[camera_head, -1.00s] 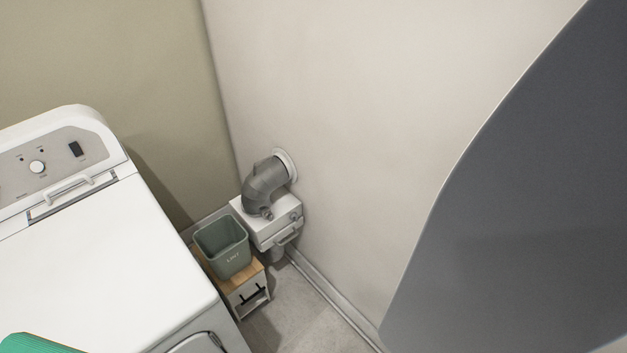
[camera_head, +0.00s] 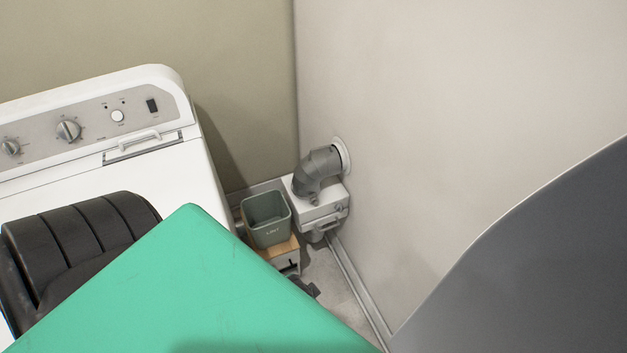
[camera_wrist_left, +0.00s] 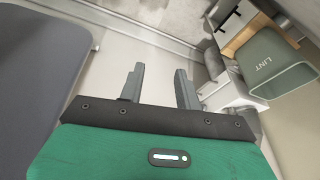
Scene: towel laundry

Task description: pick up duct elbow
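The grey duct elbow (camera_head: 318,172) is at the far corner in the head view. It curves from a round white wall collar (camera_head: 342,156) down to the top of a white box (camera_head: 322,208). In the head view my green and black left arm fills the lower left and hides most of the gripper. My right gripper is not in view.
A green lint bin (camera_head: 266,220) stands on a small wooden-topped stand (camera_head: 281,250) left of the white box; the bin also shows in the left wrist view (camera_wrist_left: 272,66). A white appliance (camera_head: 90,168) is at the left. A large dark grey panel (camera_head: 540,265) fills the lower right.

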